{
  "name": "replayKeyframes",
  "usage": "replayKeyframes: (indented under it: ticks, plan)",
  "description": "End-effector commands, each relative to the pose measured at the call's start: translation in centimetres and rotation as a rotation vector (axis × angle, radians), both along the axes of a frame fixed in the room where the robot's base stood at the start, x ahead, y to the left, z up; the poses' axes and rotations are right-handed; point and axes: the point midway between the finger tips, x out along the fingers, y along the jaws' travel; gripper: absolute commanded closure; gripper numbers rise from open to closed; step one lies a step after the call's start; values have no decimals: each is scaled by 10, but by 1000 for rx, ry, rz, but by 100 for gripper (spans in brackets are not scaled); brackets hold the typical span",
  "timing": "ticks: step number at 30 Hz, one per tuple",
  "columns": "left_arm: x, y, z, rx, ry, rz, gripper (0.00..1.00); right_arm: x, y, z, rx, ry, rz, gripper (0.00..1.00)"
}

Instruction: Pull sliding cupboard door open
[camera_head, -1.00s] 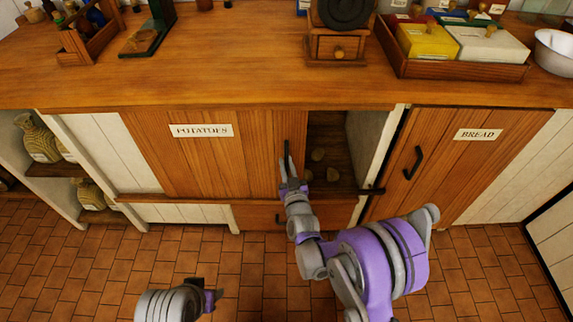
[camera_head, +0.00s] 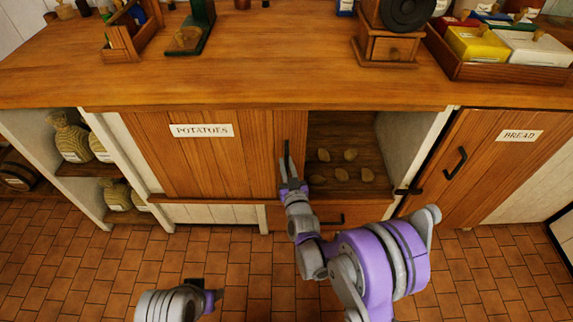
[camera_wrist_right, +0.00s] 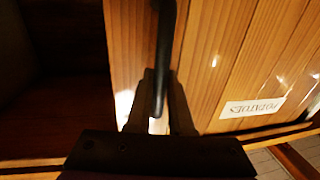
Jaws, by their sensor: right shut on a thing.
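The sliding cupboard door (camera_head: 210,160) is a wooden panel with a white POTATOES label (camera_head: 201,130). It stands partly open, with the opening (camera_head: 348,150) to its right. Several potatoes (camera_head: 350,154) lie inside. My right gripper (camera_head: 290,176) is shut on the dark upright handle (camera_head: 287,155) near the door's right edge. In the right wrist view the handle (camera_wrist_right: 165,60) runs down between the fingers. My left arm's end (camera_head: 180,303) shows at the bottom left; its finger state is unclear.
A BREAD door (camera_head: 478,160) with a black handle is at the right. A wooden counter (camera_head: 260,80) runs above, holding a grinder (camera_head: 390,45) and a box tray (camera_head: 500,72). Shelves with sacks (camera_head: 70,140) are at the left. Tiled floor (camera_head: 90,270) is below.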

Motion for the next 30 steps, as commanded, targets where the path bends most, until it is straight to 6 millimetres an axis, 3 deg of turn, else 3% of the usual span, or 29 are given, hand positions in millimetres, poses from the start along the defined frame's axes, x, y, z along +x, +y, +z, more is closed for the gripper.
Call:
replayKeyframes:
  ticks: [15,16,20,30]
  plan:
    - [0,0,0,0,0,0,50,-1,0,-1,0,2,1,100]
    - [0,0,0,0,0,0,50,-1,0,-1,0,2,1,77]
    - [0,0,0,0,0,0,50,0,0,-1,0,2,1,53]
    - [0,0,0,0,0,0,50,-2,-1,0,0,1,0,50]
